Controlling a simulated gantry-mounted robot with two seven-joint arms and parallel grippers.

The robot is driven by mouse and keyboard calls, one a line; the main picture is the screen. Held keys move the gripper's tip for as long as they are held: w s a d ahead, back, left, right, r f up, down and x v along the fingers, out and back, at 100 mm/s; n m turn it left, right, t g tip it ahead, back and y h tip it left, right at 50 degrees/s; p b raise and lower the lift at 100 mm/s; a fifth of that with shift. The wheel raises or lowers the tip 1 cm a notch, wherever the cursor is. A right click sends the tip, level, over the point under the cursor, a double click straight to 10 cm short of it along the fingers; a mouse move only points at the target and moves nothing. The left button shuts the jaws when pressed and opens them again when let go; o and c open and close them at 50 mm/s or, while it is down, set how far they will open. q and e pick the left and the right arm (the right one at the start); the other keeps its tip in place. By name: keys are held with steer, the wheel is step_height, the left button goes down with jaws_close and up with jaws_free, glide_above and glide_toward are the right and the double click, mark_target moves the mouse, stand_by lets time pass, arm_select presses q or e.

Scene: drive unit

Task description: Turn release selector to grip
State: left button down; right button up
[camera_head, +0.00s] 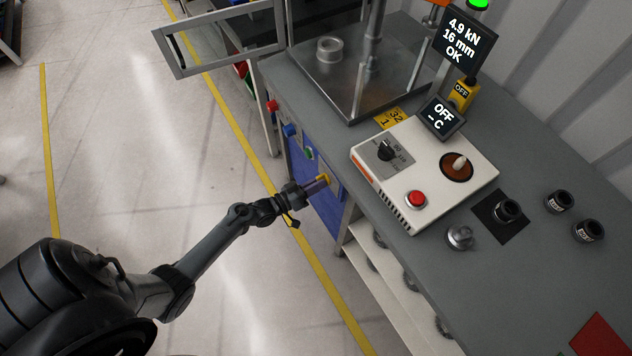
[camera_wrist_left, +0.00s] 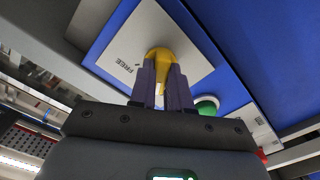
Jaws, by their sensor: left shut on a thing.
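The release selector is a yellow knob (camera_wrist_left: 159,53) on a pale plate (camera_wrist_left: 143,27) set in the blue front panel of the bench. The word FREE is printed beside the knob on this plate; no other label can be read there. My left gripper (camera_wrist_left: 163,76) is shut on the yellow knob, with its two fingers on either side of it. In the head view my left gripper (camera_head: 317,184) reaches the panel from the left and the knob (camera_head: 323,178) shows just past the fingertips. Which way the knob points cannot be told. My right gripper is out of view.
A green button (camera_wrist_left: 207,104) sits close to my left fingers. A control box (camera_head: 425,175) and a metal press plate (camera_head: 350,90) stand on the bench. The floor to the left is clear.

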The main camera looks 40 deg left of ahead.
arm_select(q)
steer(key=shift+n, duration=0.6)
steer(key=c, duration=1.1)
jaws_free()
steer(key=p+v, duration=0.1)
steer(key=v, duration=0.9)
steer(key=shift+s+a, duration=0.2)
steer(key=shift+s, duration=0.15)
steer(key=shift+s, duration=0.1)
